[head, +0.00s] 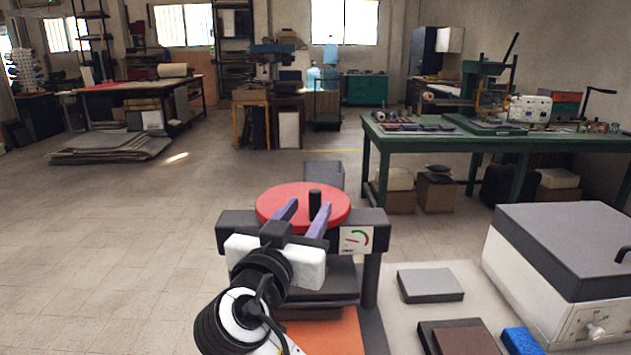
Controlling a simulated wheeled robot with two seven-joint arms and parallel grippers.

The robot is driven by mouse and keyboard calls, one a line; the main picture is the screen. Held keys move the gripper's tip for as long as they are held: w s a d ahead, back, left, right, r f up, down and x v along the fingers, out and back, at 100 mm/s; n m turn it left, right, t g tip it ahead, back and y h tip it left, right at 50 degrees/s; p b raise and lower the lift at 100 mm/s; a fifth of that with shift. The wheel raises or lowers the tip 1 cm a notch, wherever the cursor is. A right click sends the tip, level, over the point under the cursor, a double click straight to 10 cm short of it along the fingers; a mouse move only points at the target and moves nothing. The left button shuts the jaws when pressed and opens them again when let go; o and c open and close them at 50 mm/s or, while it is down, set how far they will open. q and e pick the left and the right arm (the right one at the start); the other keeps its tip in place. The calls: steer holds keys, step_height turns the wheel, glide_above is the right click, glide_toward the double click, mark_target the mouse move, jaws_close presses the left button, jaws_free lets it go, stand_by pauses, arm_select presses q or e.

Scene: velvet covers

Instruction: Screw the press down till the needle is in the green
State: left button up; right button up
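The press has a dark crossbeam (372,216), a post on the right and a red round handwheel (277,194) on top. A black upright knob (315,197) stands on the wheel. The gauge (356,239) is a white plate on the beam with a red and green arc; its needle is too small to read. The knob shows between the fingertips, nearer the right finger; contact cannot be told. The gripper hides part of the beam and platen (340,275).
An orange surface (335,327) lies under the press. Right of it are a grey block (430,284), a brown block (466,341), a blue block (521,341) and a large white box with a dark lid (565,240). A green workbench (375,142) stands farther back.

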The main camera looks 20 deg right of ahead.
steer(key=p+x, duration=0.2)
steer(key=x, duration=0.8)
steer(key=shift+w+f, duration=0.1)
steer(key=shift+w, duration=0.1)
jaws_close()
